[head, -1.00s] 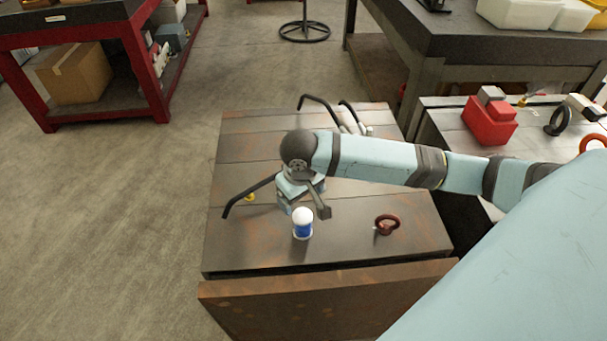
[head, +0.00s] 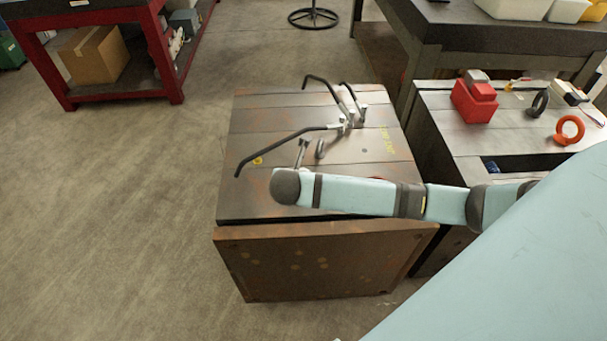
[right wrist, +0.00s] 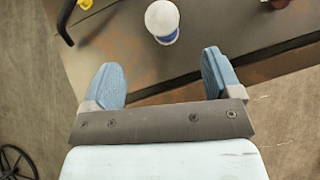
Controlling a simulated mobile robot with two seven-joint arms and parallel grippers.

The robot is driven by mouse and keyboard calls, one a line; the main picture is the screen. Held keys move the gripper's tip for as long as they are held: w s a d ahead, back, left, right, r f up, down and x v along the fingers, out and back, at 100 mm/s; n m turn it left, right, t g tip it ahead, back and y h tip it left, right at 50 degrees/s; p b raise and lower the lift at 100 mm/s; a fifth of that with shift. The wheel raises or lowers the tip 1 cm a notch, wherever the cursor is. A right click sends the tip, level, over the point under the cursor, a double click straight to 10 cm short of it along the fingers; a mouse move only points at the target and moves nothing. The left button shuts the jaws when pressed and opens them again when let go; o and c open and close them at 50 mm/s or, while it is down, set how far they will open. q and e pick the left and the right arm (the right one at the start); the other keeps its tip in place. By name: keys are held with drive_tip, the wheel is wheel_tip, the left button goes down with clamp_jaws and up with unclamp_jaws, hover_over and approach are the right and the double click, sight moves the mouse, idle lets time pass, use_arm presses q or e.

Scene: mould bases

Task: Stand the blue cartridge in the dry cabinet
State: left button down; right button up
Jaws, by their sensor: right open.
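The blue cartridge (right wrist: 162,22) has a rounded white top and a blue band below. In the right wrist view it stands on the brown metal block, just beyond the fingertips and roughly between their lines. My right gripper (right wrist: 160,62) is open, with two blue fingers apart and nothing between them. In the head view my right arm hides the cartridge and the gripper's fingers. I cannot pick out the dry cabinet for certain in these frames. My left gripper is not in view.
A grey bench with a red block (head: 474,102) and an orange ring (head: 569,130) stands at the right. A red-framed bench holds a cardboard box (head: 95,55). The left floor is clear.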

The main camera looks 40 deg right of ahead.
drive_tip(key=x, duration=0.8)
drive_tip(key=shift+w+d+f, duration=0.15)
drive_tip(key=shift+w+f, duration=0.1)
drive_tip(key=shift+s+f+x, duration=0.1)
drive_tip(key=shift+x, duration=1.2)
drive_tip(key=shift+s+f+x, duration=0.1)
drive_tip(key=shift+x, duration=1.2)
drive_tip(key=c, duration=1.2)
drive_tip(key=shift+o, duration=0.2)
drive_tip(key=shift+r, duration=0.1)
